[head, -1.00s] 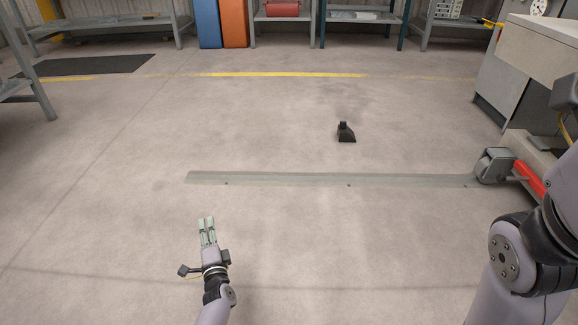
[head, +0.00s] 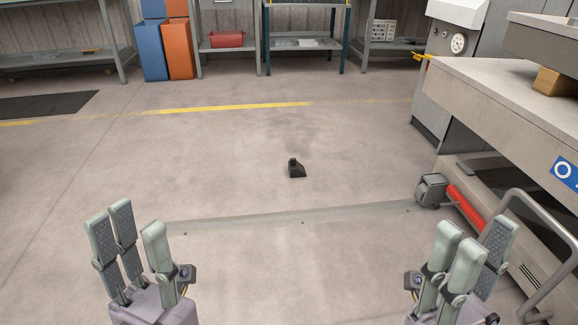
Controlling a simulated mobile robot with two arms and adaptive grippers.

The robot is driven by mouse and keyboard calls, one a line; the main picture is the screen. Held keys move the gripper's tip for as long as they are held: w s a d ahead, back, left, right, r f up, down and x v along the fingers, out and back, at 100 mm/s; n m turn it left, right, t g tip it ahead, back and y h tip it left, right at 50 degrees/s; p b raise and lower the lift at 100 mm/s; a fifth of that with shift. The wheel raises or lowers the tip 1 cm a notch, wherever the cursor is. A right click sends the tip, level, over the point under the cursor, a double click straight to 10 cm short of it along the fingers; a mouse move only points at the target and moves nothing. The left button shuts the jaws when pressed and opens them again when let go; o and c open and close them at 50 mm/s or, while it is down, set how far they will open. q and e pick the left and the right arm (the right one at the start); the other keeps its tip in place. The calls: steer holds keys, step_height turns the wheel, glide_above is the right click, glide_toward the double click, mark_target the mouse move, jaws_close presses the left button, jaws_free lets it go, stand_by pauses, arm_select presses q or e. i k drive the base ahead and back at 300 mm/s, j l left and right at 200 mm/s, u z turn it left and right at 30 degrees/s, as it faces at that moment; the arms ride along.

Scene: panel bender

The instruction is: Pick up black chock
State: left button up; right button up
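The black chock (head: 296,169) sits on the concrete floor near the middle of the head view, beyond a flat grey strip. It is small and wedge-shaped with a raised part on top. My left gripper (head: 135,240) is at the lower left, with its fingers pointing up and spread apart, and it is empty. My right gripper (head: 462,255) is at the lower right, also with its fingers spread and empty. Both grippers are nearer to me than the chock and well apart from it.
A flat grey strip (head: 260,218) crosses the floor in front of the chock. Shelves line the back wall. Floor around the chock is clear.

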mark_target(295, 170)
steer(key=i+l, duration=0.15)
steer(key=i, duration=0.4)
steer(key=i+l+u, duration=0.1)
steer(key=i, duration=0.4)
steer(key=i+l+u, duration=0.1)
steer(key=i, duration=0.45)
steer(key=i+l, duration=0.3)
steer(key=i, duration=0.2)
steer(key=i+l+u, duration=0.1)
steer(key=i, duration=0.45)
steer(key=i+l, duration=0.35)
steer(key=i, duration=0.15)
steer(key=i+l+u, duration=0.1)
steer(key=i+l, duration=0.15)
steer(key=i, duration=0.25)
